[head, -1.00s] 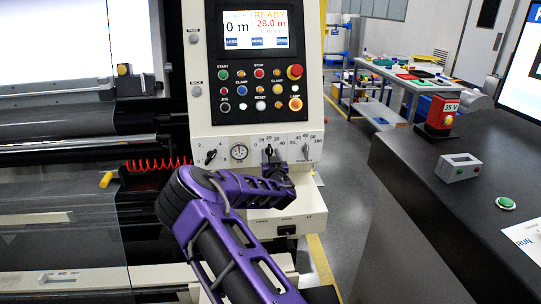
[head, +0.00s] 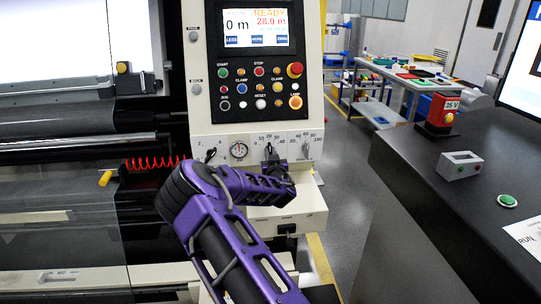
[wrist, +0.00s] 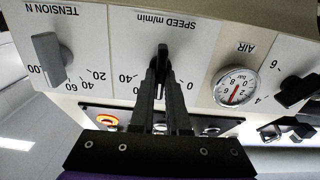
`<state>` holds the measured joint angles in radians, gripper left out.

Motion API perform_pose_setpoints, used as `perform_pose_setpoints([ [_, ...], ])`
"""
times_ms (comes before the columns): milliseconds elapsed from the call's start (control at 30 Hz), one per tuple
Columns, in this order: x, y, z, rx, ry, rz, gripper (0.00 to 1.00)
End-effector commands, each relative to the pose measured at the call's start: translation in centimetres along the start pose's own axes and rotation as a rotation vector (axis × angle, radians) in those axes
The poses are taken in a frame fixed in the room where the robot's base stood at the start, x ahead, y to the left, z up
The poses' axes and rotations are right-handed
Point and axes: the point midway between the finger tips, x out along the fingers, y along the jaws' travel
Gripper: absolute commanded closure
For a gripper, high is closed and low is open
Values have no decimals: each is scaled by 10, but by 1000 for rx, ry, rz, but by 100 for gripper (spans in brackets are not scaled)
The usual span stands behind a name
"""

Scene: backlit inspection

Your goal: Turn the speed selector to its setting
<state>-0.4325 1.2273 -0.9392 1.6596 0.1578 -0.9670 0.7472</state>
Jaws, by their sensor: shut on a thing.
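The speed selector is a dark knob on the white machine panel, in the middle of the head view (head: 269,151) and upright in the wrist view (wrist: 162,54). The wrist view shows its label "SPEED m/min" upside down, with marks 0 to the right and 40 to the left of my fingers. My gripper (wrist: 161,82) is shut on the selector, one finger on each side. The fingers hide part of the knob and the scale between those marks, so the exact setting cannot be read. In the head view my purple arm reaches the panel from below.
The tension knob (wrist: 48,56) is left of the selector in the wrist view. The air gauge (wrist: 235,89) and another dark knob (wrist: 297,90) are right. Above the dials in the head view are a button panel (head: 260,90) and a screen (head: 256,25). A dark counter (head: 430,185) stands right.

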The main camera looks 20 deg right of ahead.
Motion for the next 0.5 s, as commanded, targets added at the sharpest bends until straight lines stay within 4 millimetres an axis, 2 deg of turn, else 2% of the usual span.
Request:
perform_pose_setpoints([
  [267, 0, -1, 5, -160, 6, 1, 100],
  [500, 0, -3, 5, -383, 5, 1, 100],
])
